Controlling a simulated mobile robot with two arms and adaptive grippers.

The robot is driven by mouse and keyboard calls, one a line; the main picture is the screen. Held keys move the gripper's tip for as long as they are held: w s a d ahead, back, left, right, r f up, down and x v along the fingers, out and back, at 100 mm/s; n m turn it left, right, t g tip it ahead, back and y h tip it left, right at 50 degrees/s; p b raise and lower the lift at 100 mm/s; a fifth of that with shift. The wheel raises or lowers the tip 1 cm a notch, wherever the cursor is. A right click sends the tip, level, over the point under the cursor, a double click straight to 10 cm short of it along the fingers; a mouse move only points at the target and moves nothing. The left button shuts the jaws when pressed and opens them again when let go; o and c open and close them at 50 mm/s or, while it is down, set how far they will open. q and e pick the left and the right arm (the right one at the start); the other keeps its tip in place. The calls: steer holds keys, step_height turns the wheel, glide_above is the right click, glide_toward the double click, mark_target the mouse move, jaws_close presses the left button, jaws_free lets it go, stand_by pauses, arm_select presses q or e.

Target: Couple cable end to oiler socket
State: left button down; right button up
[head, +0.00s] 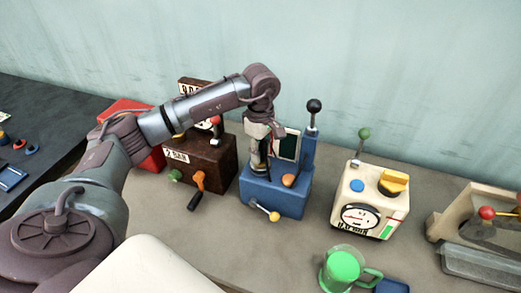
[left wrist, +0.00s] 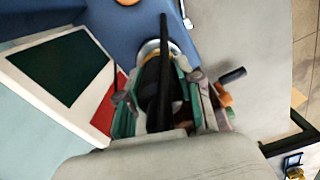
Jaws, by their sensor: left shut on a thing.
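My left gripper (head: 260,150) reaches down over the blue machine (head: 279,203), which has a tall lever and a dark screen. In the left wrist view the left gripper (left wrist: 168,95) is shut on a black cable end (left wrist: 152,88), with a finger on each side. A pale metal ring socket (left wrist: 157,46) on the blue machine shows just beyond the fingertips. The cable end lines up roughly with the ring. I cannot tell whether it sits inside it or just above. My right gripper is not in view.
A brown machine (head: 210,160) with an orange crank stands left of the blue one, a red box (head: 124,108) behind it. A cream machine (head: 368,203) stands to the right. A green mug (head: 342,268) is at the front. The table between them is clear.

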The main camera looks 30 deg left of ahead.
arm_select(q)
steer(key=shift+f, duration=0.2)
steer(key=c, duration=0.7)
jaws_free()
step_height(320, 180, up, 12)
stand_by(0.3)
